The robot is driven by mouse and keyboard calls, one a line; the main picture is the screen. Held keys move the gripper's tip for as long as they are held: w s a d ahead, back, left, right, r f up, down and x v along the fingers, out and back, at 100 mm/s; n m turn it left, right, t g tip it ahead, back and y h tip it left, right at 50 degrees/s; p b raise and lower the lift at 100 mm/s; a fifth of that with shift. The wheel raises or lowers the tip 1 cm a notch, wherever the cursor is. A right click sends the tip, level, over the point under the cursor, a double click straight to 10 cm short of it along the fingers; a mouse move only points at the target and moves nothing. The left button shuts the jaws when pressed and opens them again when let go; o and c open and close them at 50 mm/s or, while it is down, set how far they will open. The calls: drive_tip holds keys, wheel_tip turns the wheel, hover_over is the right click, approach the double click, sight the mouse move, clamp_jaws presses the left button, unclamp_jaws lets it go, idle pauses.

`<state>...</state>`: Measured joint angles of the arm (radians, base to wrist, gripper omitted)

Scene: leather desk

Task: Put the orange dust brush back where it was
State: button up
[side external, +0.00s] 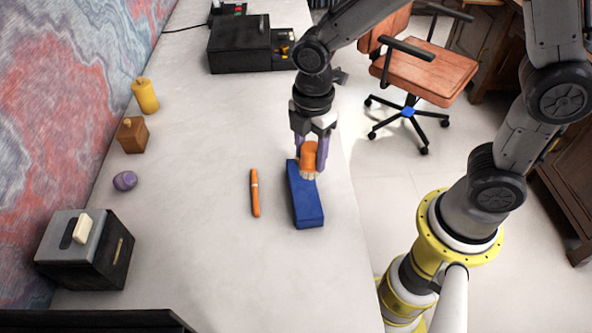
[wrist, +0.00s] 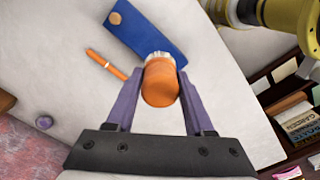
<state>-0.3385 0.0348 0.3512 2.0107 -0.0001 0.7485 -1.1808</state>
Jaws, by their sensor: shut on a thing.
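The orange dust brush (side external: 309,155) is held upright between the fingers of my gripper (side external: 312,162), with its pale bristles pointing down. In the side external view the bristles are over the far end of the blue box (side external: 305,202); I cannot tell whether they touch it. In the wrist view the brush (wrist: 160,84) sits between the two purple fingers of my gripper (wrist: 161,78), and the blue box (wrist: 145,35) lies beyond it. A round tan spot (wrist: 115,18) shows on the box's top in the wrist view.
An orange pen (side external: 255,192) lies left of the blue box. A purple stone (side external: 125,181), wooden block (side external: 132,135), yellow cylinder (side external: 145,95) and dark box with a grey top (side external: 88,248) line the wall side. A black device (side external: 242,45) stands at the far end.

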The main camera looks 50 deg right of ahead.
drive_tip(key=w+d+r, duration=0.1)
drive_tip(key=w+d, duration=0.5)
drive_tip(key=w, duration=0.6)
drive_tip(key=shift+n, duration=0.3)
drive_tip(key=w+f, duration=0.3)
drive_tip(key=w, duration=0.1)
drive_tip(key=w+f, duration=0.3)
drive_tip(key=w, duration=0.1)
drive_tip(key=w+f, duration=0.3)
drive_tip(key=w, duration=0.2)
drive_tip(key=shift+w+a, duration=0.1)
drive_tip(key=shift+a, duration=0.15)
drive_tip(key=shift+w+f, duration=0.45)
drive_tip(key=shift+f, duration=1.6)
drive_tip(key=shift+s+f, duration=0.1)
drive_tip(key=shift+f, duration=0.05)
drive_tip(key=o, duration=1.3)
